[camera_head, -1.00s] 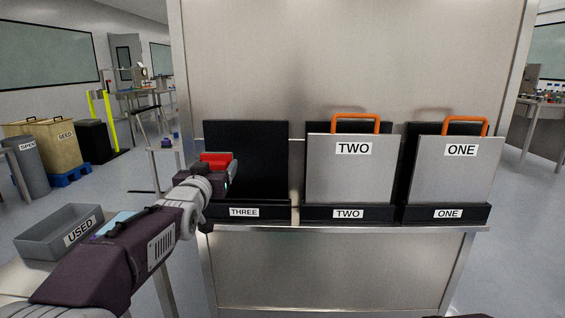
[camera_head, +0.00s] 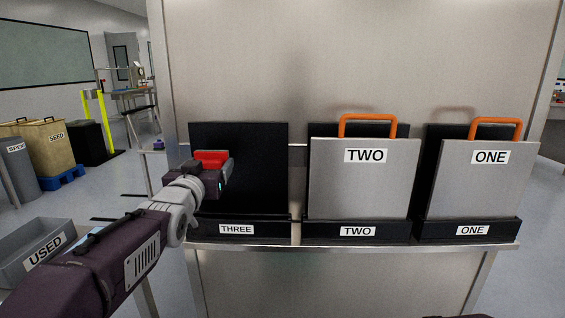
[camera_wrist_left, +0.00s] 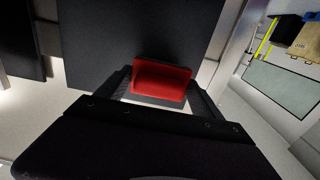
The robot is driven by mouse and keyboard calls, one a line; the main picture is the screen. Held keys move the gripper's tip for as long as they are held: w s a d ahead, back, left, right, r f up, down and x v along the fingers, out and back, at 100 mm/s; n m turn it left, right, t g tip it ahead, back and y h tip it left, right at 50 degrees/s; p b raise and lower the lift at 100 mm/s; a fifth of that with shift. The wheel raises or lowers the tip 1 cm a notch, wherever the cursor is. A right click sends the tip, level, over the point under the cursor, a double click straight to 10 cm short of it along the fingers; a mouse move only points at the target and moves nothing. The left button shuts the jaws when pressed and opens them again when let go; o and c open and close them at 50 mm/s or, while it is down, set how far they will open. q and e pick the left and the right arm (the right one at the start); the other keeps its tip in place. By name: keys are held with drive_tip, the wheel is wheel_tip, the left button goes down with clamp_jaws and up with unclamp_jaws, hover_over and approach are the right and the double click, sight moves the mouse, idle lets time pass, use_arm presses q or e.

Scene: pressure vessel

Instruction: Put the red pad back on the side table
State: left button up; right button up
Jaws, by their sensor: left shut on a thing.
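The red pad (camera_head: 210,157) is held in my left gripper (camera_head: 222,172), in front of the black slot marked THREE in the head view. In the left wrist view the red pad (camera_wrist_left: 161,80) sits between the two fingers of my left gripper (camera_wrist_left: 160,88), which is shut on it. A dark panel lies behind the pad there; I cannot tell whether the pad touches it. The side table's top is not clearly seen; my left arm covers much of the lower left. My right gripper is not in view.
A grey tray marked USED (camera_head: 30,248) is at the lower left, beside my left arm. Grey plates with orange handles stand in slots TWO (camera_head: 365,190) and ONE (camera_head: 475,190). Slot THREE (camera_head: 255,150) has no grey plate. Open floor lies to the left.

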use_arm(q)
drive_tip(key=s, duration=0.4)
drive_tip(key=w+p, duration=0.2)
drive_tip(key=w, duration=0.6)
drive_tip(key=shift+w+r+p, duration=0.1)
drive_tip(key=shift+p, duration=0.3)
drive_tip(key=shift+w+d, duration=0.1)
drive_tip(key=shift+d, duration=0.2)
drive_tip(key=shift+d+f, duration=0.2)
